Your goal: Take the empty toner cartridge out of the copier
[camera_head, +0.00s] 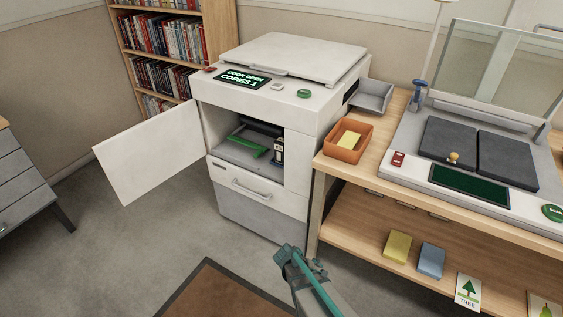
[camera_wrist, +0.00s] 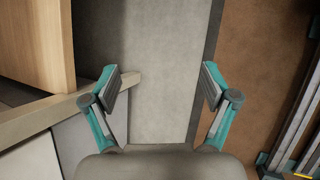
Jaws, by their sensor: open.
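The white copier (camera_head: 259,125) stands in the middle of the head view. Its front door (camera_head: 150,153) hangs wide open to the left, and its display reads "DOOR OPEN". Inside the open bay, a dark cartridge (camera_head: 262,129) lies at the back, partly in shadow. A green bar or handle (camera_head: 247,149) shows in front of it. I cannot tell whether the bar belongs to the cartridge. My gripper (camera_wrist: 157,88) is open and empty, with its fingers spread above the floor in the wrist view. In the head view my gripper (camera_head: 287,257) is in front of the copier, well apart from it.
A wooden counter (camera_head: 333,168) stands right of the copier, with an orange bin (camera_head: 348,141) and a book scanner (camera_head: 470,160). A bookshelf (camera_head: 180,60) is behind, drawers (camera_head: 25,185) at left. The floor (camera_head: 165,225) before the copier is clear beside a brown mat (camera_head: 215,292).

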